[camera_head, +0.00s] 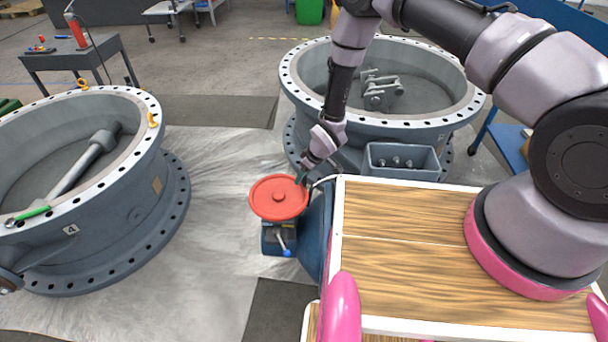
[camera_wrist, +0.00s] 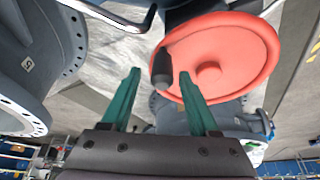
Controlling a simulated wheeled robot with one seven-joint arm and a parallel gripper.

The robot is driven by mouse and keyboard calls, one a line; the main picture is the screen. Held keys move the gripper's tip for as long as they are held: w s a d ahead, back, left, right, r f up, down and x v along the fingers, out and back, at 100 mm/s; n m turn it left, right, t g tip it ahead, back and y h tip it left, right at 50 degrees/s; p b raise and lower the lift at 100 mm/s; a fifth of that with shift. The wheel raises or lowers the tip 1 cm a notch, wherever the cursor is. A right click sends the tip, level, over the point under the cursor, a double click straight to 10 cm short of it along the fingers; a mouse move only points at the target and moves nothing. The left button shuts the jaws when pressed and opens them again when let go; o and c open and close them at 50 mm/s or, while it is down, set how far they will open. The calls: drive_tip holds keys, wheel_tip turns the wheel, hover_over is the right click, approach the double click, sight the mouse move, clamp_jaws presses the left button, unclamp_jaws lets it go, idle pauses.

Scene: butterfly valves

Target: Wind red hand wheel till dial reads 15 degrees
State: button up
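The red hand wheel (camera_head: 278,198) sits on a blue and grey valve drive (camera_head: 279,238) left of the wooden-topped surface. It fills the upper right of the wrist view (camera_wrist: 225,45). A dark crank handle (camera_wrist: 162,66) stands out from the wheel's rim. My gripper (camera_head: 304,177) is at the wheel's upper right edge in the head view. In the wrist view its two teal fingers (camera_wrist: 159,74) are apart, with the handle showing between their tips and gaps on both sides. I cannot tell whether the fingers reach around the handle. No dial reading can be made out.
A large flanged valve body (camera_head: 130,215) stands at left with a green-handled tool (camera_head: 30,213) on its rim. Another valve body (camera_head: 430,122) stands behind the wheel. A grey box (camera_head: 402,160) with bolts is at the wooden top's (camera_head: 400,210) far edge. Floor left of the wheel is clear.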

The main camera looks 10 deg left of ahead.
drive_tip(key=shift+r, duration=0.1)
drive_tip(key=v, duration=1)
drive_tip(key=shift+r, duration=0.3)
drive_tip(key=shift+d, duration=0.1)
idle(0.6)
